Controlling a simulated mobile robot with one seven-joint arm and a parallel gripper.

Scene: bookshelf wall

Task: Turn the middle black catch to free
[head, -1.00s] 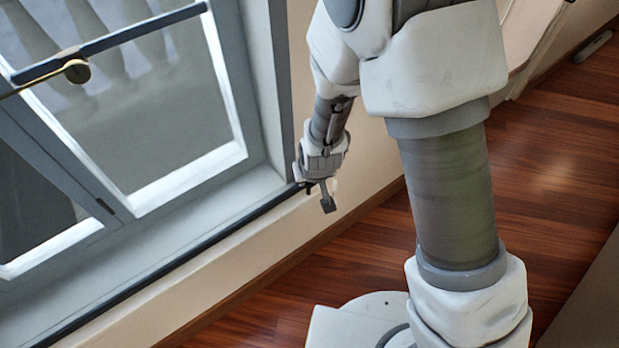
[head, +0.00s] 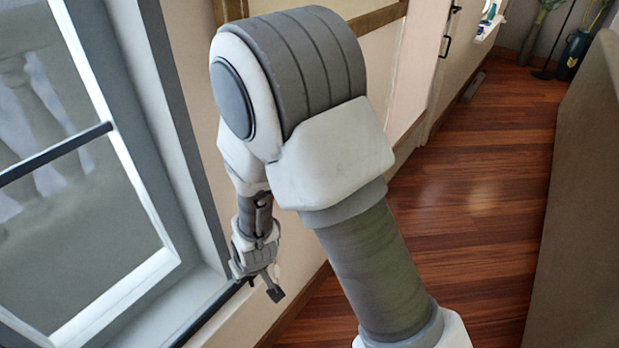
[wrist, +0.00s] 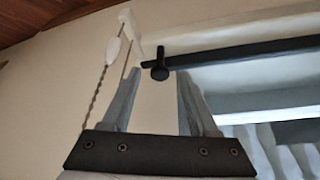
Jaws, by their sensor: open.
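Two small black fittings show on the pale wall panels at the top right of the head view, an upper one (head: 455,9) and a lower handle-like one (head: 446,46). I cannot tell whether either is the middle catch, or which way it is turned. My gripper (head: 272,287) hangs low beside the window sill, far from them. In the wrist view my gripper (wrist: 158,88) is open, with nothing between its fingers. A dark rail's end with a round black knob (wrist: 160,70) appears beyond the fingertips; contact is not visible.
The window frame (head: 160,150) and dark sill rail (head: 205,313) are close on the left. A white cord toggle (wrist: 113,50) hangs near my gripper. Wooden floor (head: 480,195) is clear between the wall and a brown panel (head: 580,210) at right.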

